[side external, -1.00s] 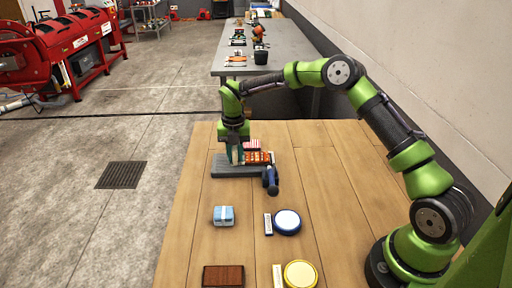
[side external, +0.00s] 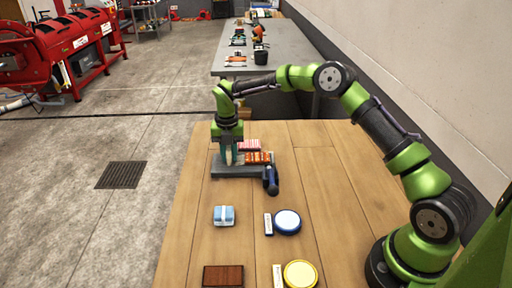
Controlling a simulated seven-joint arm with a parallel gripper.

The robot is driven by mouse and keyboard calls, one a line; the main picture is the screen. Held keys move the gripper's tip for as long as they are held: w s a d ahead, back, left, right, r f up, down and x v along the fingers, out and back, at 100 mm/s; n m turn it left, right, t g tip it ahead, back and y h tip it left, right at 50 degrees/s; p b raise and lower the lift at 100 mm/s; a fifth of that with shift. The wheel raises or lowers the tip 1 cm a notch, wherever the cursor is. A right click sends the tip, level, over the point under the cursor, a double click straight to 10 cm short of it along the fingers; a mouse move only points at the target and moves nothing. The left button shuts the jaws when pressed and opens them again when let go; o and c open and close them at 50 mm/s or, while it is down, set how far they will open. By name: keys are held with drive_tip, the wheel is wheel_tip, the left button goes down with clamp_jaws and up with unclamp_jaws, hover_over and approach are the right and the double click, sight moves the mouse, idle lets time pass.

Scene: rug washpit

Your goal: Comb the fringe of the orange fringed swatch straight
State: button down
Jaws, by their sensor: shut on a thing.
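The orange fringed swatch (side external: 259,158) lies on a grey board (side external: 225,172) near the far left of the wooden table. My gripper (side external: 231,153) is upright just left of the swatch, above the board. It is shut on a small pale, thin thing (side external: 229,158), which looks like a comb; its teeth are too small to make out. I cannot tell whether it touches the board or the fringe. The fringe strands are too small to tell straight from tangled.
A pink striped swatch (side external: 249,144) lies behind the orange one. A dark blue tool (side external: 270,180) stands at the board's right front corner. Nearer are a light blue block (side external: 223,215), a blue-rimmed disc (side external: 287,222), a yellow disc (side external: 300,274) and a brown block (side external: 223,276).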

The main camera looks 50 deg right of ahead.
drive_tip(key=shift+w+a+f, duration=0.15)
drive_tip(key=shift+w+a, duration=0.2)
drive_tip(key=shift+a, duration=0.2)
drive_tip(key=shift+w+a, duration=0.15)
drive_tip(key=shift+w, duration=0.05)
drive_tip(key=shift+r, duration=0.25)
drive_tip(key=shift+r, duration=2.45)
